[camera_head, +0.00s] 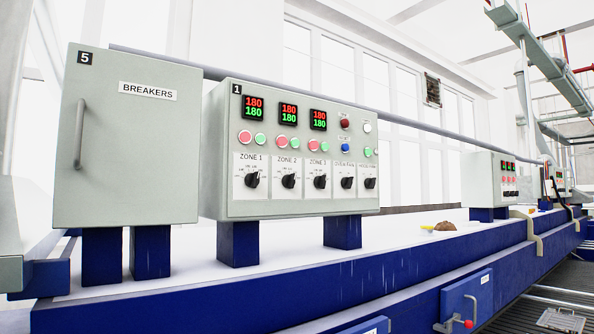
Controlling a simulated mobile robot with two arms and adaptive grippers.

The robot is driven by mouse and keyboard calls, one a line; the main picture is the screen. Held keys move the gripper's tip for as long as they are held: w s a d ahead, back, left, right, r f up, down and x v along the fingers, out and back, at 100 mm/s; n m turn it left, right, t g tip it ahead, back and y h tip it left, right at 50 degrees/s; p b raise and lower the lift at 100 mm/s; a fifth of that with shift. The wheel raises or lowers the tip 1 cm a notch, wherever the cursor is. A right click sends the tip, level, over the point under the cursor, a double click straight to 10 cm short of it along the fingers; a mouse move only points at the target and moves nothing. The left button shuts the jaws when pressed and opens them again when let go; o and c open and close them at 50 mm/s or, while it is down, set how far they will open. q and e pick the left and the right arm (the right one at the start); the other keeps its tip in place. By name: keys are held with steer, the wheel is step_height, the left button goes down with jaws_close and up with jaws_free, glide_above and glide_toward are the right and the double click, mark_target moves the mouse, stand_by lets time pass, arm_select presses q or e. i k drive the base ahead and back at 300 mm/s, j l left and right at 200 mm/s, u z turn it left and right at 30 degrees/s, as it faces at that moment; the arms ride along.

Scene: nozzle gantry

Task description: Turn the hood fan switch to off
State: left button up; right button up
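A grey control box marked 1 (300,205) stands left of centre on blue legs. Its bottom row has black rotary knobs: zone 1 (252,180), zone 2 (289,181), zone 3 (320,182), one whose small label seems to read oven fan (347,183), and the rightmost one, which seems to be the hood fan switch (369,183). The rightmost label is small and seen at a slant. I cannot tell which position that knob points to. Neither of my grippers is in view.
A closed breakers cabinet (140,160) with a side handle stands left of the box. A second control box (490,185) is farther right. A blue beam (380,270) runs in front below the boxes. A small brown object (445,226) lies on the white surface behind it.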

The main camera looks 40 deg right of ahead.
mark_target(369, 183)
steer(key=z, duration=1.6)
